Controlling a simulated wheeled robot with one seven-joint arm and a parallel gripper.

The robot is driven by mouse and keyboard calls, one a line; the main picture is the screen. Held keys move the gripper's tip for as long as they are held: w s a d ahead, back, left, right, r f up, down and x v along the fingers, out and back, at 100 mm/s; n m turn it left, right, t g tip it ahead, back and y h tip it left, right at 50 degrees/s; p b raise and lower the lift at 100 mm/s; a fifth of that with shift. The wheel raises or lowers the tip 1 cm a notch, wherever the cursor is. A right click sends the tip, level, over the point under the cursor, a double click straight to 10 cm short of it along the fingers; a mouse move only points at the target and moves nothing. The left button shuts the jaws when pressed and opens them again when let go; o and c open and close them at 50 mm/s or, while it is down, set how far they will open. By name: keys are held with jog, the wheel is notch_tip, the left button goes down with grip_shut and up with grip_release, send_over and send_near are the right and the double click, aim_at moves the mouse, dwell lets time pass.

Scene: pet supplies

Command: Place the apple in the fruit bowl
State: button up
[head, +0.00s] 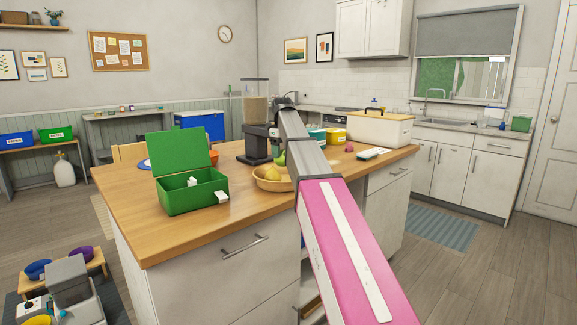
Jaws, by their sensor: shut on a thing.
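The fruit bowl (262,185) is a shallow tan bowl on the wooden island top, partly hidden behind my arm. A yellow fruit (272,174) lies in it. A small green fruit, which looks like the apple (281,159), shows just above the bowl's far side, beside my arm. My gripper (277,148) points down there from the bent end of my arm and is shut on this fruit. The fingers are small and partly hidden, so I cannot tell whether the fruit touches the bowl.
An open green box (190,190) stands left of the bowl. A feeder with a clear hopper (255,100) stands behind it. Tins (335,136), a dark pink ball (349,147) and a white bin (381,128) are on the right. The island's front left is clear.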

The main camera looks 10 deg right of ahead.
jog(key=d, duration=0.1)
jog(key=f, duration=0.1)
jog(key=d, duration=0.1)
jog(key=shift+w+d+f, duration=0.25)
jog(key=shift+d+f, duration=0.05)
jog(key=shift+d, duration=0.05)
jog(key=shift+f, duration=2.05)
jog(key=o, duration=1)
notch_tip(320, 180, up, 12)
jog(key=shift+r, duration=0.1)
